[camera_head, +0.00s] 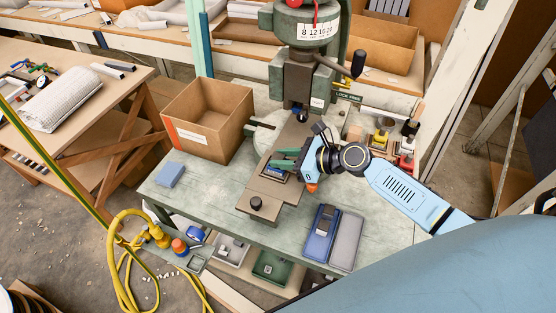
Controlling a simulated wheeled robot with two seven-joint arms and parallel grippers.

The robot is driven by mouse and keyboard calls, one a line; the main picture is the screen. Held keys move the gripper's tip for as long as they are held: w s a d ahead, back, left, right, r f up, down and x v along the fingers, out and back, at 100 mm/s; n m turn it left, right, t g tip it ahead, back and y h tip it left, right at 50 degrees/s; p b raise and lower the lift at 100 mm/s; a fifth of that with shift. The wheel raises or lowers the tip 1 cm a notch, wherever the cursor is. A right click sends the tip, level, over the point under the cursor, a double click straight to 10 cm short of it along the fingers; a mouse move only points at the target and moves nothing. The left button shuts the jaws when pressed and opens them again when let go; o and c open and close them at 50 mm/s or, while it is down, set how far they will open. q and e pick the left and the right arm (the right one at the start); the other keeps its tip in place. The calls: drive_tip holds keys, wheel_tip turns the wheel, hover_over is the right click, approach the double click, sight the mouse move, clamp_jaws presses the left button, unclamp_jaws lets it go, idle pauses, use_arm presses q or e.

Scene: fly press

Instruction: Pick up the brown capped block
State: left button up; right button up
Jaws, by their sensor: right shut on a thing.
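My right gripper (282,163) reaches in from the right, low over the brown sliding fixture (275,193) of the fly press. Its green fingers are shut on a small block at the fixture's seat. The block is mostly hidden by the fingers, so its brown colour and cap do not show clearly; it seems to be the brown capped block. I cannot tell whether it is clear of the seat. My left gripper is not in view.
The fly press (300,75) stands just behind the gripper. A cardboard box (208,118) stands left on the green bench (225,195), with a blue block (169,174) near the left edge. Blue and grey trays (333,238) lie front right. A dark knob (256,203) tops the fixture's front.

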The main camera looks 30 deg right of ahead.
drive_tip(key=shift+c, duration=1)
